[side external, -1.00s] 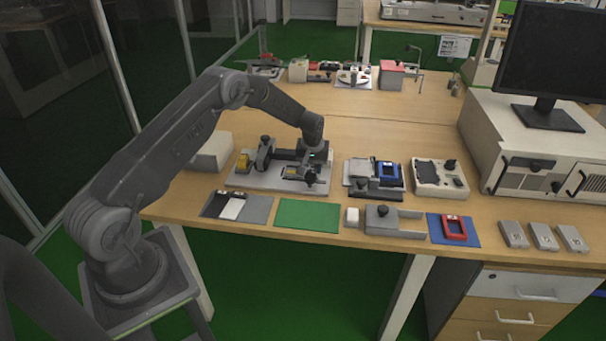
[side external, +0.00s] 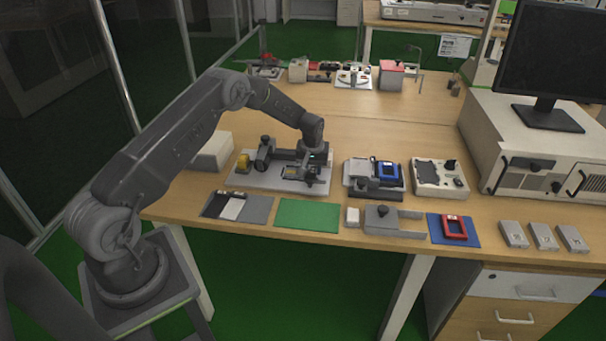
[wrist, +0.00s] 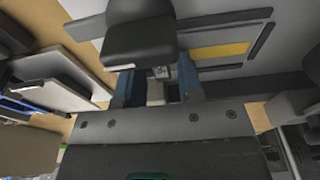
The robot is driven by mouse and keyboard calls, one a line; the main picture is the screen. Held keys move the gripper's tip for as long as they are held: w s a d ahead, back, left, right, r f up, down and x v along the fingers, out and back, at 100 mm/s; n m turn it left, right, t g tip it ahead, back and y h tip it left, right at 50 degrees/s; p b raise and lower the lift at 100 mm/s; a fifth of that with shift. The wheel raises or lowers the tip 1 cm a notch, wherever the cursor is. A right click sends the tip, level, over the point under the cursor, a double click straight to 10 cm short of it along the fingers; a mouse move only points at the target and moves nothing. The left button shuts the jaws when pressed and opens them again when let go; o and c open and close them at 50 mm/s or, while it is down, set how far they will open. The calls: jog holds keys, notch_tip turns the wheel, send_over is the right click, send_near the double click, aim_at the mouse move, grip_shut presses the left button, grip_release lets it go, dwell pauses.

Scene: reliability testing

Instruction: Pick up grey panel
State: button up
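My gripper (side external: 308,173) points down over the grey fixture plate (side external: 240,185) with its dark clamp mechanism, in the side external view. In the wrist view the two bluish fingers (wrist: 158,88) stand apart, with a small pale piece (wrist: 155,92) showing between them; I cannot tell whether they touch it. A dark block (wrist: 140,42) is just beyond the fingers and hides part of the view. A flat grey panel-like mat (side external: 258,209) lies at the table's front left. Which grey surface is the task's panel is not clear.
A green mat (side external: 308,215) lies in front. A blue device (side external: 388,174) in a dark holder and a white-topped tester (side external: 428,174) stand to the right. A monitor (side external: 550,50) stands at the far right.

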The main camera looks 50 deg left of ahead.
grip_shut()
jog(key=shift+r, duration=2.5)
jog(key=shift+r, duration=0.1)
